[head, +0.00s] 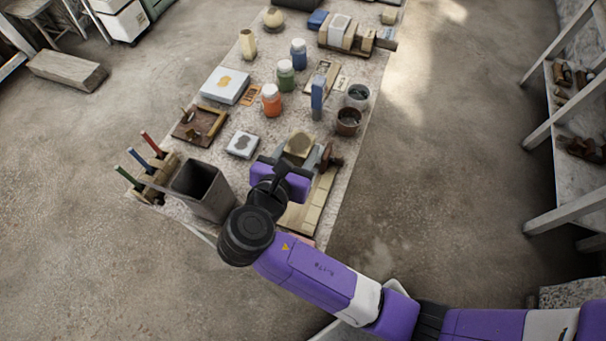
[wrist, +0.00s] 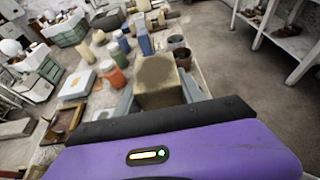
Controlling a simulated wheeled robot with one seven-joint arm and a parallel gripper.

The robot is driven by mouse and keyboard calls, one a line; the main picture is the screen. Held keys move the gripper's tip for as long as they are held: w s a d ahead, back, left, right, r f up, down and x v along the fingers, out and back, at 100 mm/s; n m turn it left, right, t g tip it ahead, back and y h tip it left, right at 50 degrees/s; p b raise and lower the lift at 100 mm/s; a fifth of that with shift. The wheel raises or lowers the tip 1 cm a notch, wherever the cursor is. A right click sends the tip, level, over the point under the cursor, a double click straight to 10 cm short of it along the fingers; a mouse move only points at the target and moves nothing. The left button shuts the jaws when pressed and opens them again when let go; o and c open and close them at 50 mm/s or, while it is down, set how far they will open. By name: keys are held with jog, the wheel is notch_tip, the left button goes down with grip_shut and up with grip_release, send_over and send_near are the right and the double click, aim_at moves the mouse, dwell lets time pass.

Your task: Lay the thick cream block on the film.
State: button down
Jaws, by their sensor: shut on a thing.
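The thick cream block (head: 299,144) has a darker round patch on its top face. It is between the grey fingers of my gripper (head: 297,158), near the right side of the bench. In the wrist view the block (wrist: 158,80) sits upright between the two fingers of my gripper (wrist: 157,92), which are shut on it. Its underside is hidden, so I cannot tell whether it touches anything below. I cannot single out the film for sure. A small white slab with a grey patch (head: 242,144) lies to the left of the block.
A tall dark bin (head: 203,190) and a tool rack (head: 150,175) stand at the front left. A cream-tiled board (head: 310,206) lies near my gripper. Orange (head: 271,100), green (head: 286,75) and blue (head: 298,53) jars and a brown pot (head: 348,121) stand behind. Floor is clear right.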

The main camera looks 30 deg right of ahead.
notch_tip(320, 180, down, 12)
jog(key=shift+f+b, duration=0.1)
jog(key=shift+b, duration=0.2)
jog(key=shift+f, duration=0.3)
jog(key=c, duration=0.7)
grip_release()
jog(key=shift+s+a+r, duration=0.1)
jog(key=shift+a+r, duration=0.1)
jog(key=shift+r, duration=0.15)
jog(key=v, duration=1.1)
jog(key=shift+s+a+r+b, duration=0.15)
jog(key=shift+s+a+b, duration=0.05)
jog(key=shift+b, duration=0.1)
